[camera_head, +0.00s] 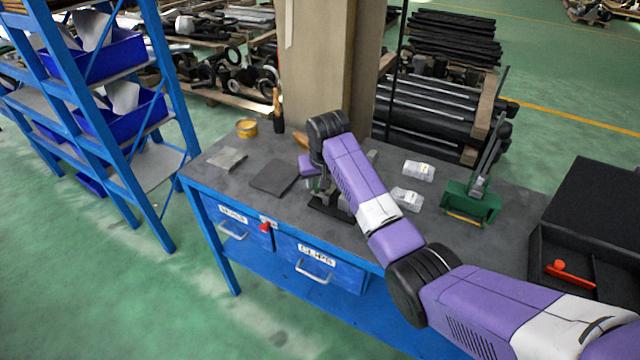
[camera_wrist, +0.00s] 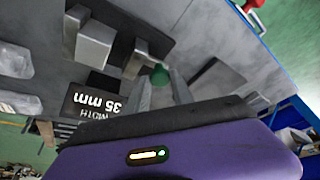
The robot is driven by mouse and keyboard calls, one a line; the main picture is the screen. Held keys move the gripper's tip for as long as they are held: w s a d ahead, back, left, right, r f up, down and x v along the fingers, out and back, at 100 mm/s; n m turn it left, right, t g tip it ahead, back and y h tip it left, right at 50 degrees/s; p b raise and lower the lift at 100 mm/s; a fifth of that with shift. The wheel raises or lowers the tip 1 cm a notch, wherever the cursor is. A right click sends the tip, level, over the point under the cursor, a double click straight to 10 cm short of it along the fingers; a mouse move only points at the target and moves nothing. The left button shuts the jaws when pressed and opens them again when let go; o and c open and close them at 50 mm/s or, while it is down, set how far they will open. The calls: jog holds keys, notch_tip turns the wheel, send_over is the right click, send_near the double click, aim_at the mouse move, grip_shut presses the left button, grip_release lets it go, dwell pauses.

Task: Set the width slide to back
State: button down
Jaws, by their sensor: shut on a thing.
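The width slide's green knob (camera_wrist: 160,74) shows in the wrist view between the two grey fingers of my gripper (camera_wrist: 160,86), which are shut on it. A dark label (camera_wrist: 92,108) reading "WIDTH 35 mm" appears upside down beside the fingers. Metal blocks (camera_wrist: 94,45) stand on a dark fixture base beyond the knob. In the head view, my gripper (camera_head: 317,184) points down over the bench at this black fixture (camera_head: 330,208). My arm hides much of the fixture there. The slide's track is mostly hidden, so I cannot tell its exact position.
On the bench (camera_head: 225,180) lie a dark flat plate (camera_head: 275,177), a yellow tin (camera_head: 246,128) and clear plastic boxes (camera_head: 418,171). A green vise-like tool (camera_head: 472,204) stands to the right, near a black case (camera_head: 590,215). A red switch (camera_head: 265,227) is on the front edge.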

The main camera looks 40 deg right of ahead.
aim_at(319, 204)
jog(key=c, duration=1.4)
grip_release()
jog(key=shift+w, duration=0.2)
jog(key=b+v, duration=0.1)
jog(key=v, duration=0.7)
